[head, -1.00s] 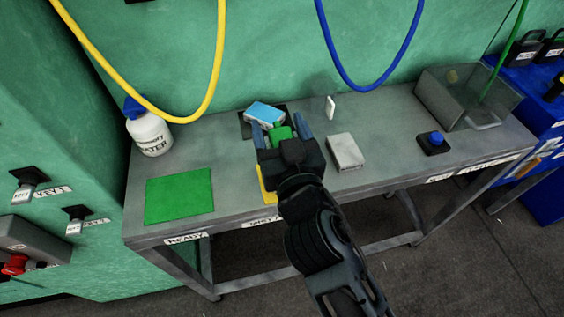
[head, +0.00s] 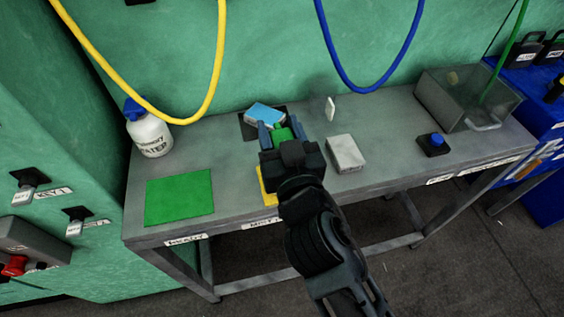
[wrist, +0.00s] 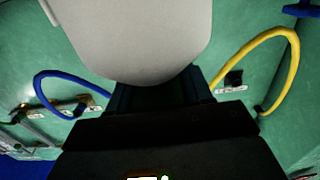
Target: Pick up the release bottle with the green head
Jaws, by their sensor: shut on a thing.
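My gripper (head: 283,130) is above the workbench, near its middle, with its jaws closed on the release bottle. The bottle's green head (head: 283,135) shows between the two blue-grey fingers; the rest of it is hidden behind my gripper in the head view. In the wrist view a large, pale, rounded body (wrist: 140,35), seemingly the bottle, fills the top middle, in front of the dark fingers (wrist: 163,95). I cannot tell whether the bottle's base touches the bench.
A white bottle with a blue head (head: 150,135) stands at the bench's back left. A green mat (head: 180,197) lies in front of it. A light-blue block (head: 265,114), a pale block (head: 345,153) and a black button box (head: 433,145) are near my gripper or to its right.

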